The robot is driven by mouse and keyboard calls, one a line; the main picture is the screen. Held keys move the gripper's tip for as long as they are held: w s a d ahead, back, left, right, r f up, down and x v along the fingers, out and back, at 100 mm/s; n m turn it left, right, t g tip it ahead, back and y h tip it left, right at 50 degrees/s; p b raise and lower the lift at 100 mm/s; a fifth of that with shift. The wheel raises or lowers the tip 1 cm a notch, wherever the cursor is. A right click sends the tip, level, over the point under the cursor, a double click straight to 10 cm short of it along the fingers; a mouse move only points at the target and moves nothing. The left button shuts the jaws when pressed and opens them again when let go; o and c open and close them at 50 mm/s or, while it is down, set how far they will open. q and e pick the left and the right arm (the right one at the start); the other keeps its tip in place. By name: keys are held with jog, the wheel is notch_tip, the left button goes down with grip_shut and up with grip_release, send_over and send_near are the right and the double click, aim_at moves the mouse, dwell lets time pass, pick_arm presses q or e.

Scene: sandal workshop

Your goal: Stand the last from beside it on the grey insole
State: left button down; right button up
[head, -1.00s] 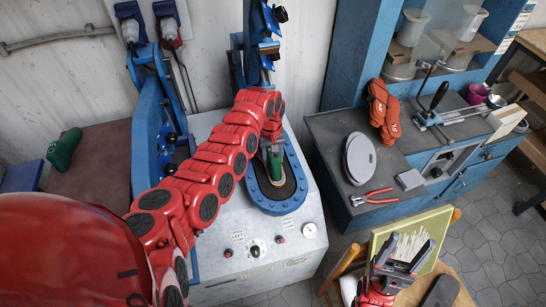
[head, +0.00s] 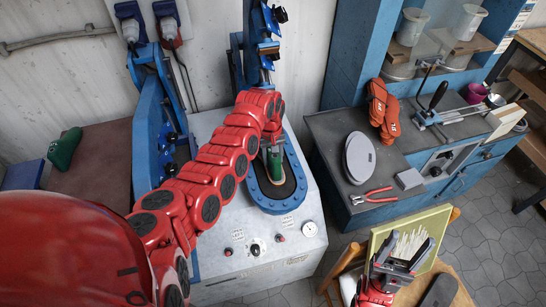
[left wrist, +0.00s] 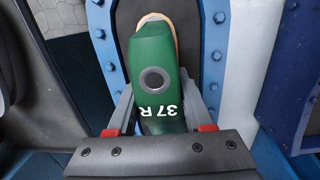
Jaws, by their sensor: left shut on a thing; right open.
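My left gripper (left wrist: 160,122) is shut on a green last (left wrist: 158,75) marked 37 R, its jaws on both sides of it. The last is over the dark oval pad of the blue-rimmed press (head: 293,195). A tan edge (left wrist: 155,17) shows around the last's far end, perhaps an insole under it. I cannot tell whether the last touches it, and no grey insole is clear there. Another green last (head: 63,148) lies at the far left. My right gripper (head: 402,258) is open at the lower right.
The dark bench (head: 325,130) on the right bears grey oval pieces (head: 360,158), red pliers (head: 372,196), a grey block (head: 409,179) and orange gloves (head: 383,108). A yellowish tray (head: 437,222) of pale sticks stands by my right gripper. The press's blue frame (head: 236,70) rises behind the pad.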

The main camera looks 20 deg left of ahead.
pick_arm(q)
jog(key=shift+f, duration=0.25)
jog(key=shift+c, duration=1.1)
grip_release()
jog(key=shift+w+r+b, duration=0.1)
jog(key=shift+r+b, duration=0.3)
jog(key=shift+r, duration=0.1)
jog(key=r+b, duration=0.1)
jog(key=r, duration=0.1)
jog(key=r+b, duration=0.1)
jog(key=r, duration=0.2)
jog(key=shift+a+r, duration=0.2)
jog(key=shift+r, duration=0.55)
